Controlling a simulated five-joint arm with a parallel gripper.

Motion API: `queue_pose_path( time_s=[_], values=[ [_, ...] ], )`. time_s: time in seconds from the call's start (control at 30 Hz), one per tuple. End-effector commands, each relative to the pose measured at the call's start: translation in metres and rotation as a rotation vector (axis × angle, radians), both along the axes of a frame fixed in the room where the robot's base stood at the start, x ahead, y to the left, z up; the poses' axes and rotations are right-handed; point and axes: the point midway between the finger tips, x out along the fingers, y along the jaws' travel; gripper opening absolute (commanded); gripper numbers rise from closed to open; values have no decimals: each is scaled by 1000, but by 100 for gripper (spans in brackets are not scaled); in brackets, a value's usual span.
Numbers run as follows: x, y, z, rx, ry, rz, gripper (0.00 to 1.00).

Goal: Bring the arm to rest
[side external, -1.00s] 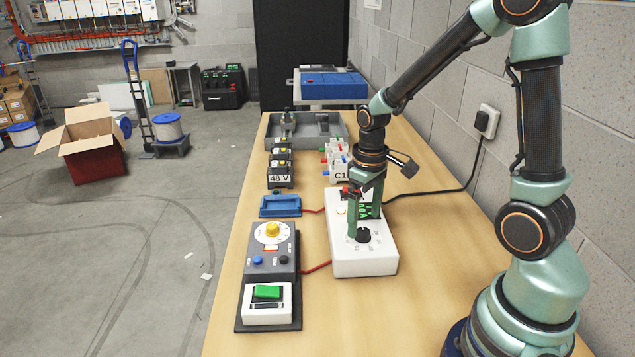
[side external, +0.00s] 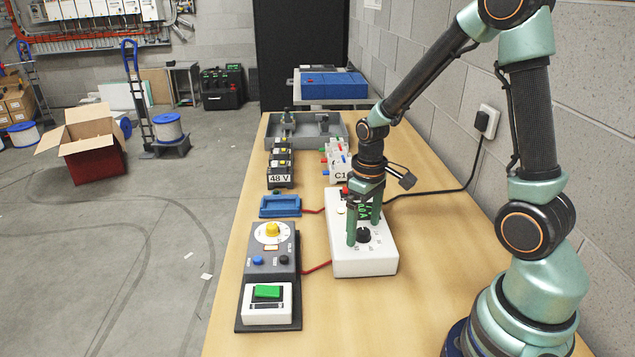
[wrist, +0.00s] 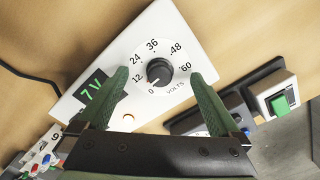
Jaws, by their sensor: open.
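My gripper (side external: 363,222) hangs down over the white supply box (side external: 370,265) on the bench. Its two green fingers also show in the wrist view (wrist: 163,92), spread apart and empty. The black dial (wrist: 159,72) on the box lies between and ahead of the fingertips, with clear space on both sides. Its scale reads 0 to 60 volts, and the pointer is near the low end. A green-lit display (wrist: 93,97) is partly hidden behind the left finger, so I cannot read it fully.
Left of the box stands a grey panel (side external: 285,243) with a yellow knob, and a green switch (side external: 267,292) in front. A blue tray (side external: 281,206), 48 V modules (side external: 281,170) and C1 modules (side external: 337,165) stand farther back. Bare bench (side external: 350,320) lies in front.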

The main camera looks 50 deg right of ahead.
Motion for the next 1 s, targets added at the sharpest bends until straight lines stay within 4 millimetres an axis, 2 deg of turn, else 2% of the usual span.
queue_pose_path(
  time_s=[0.17,0.2,0.27,0.3,0.43,0.67,0.97,1.0],
  values=[
    [0,0,0,0,0,0,100],
    [0,0,0,0,0,0,96],
    [0,0,0,0,0,0,73],
    [0,0,0,0,0,0,58],
    [0,0,0,0,0,0,8],
    [0,0,0,0,0,49,8],
    [0,0,0,0,0,412,8],
    [0,0,0,0,0,441,43]
  ],
)
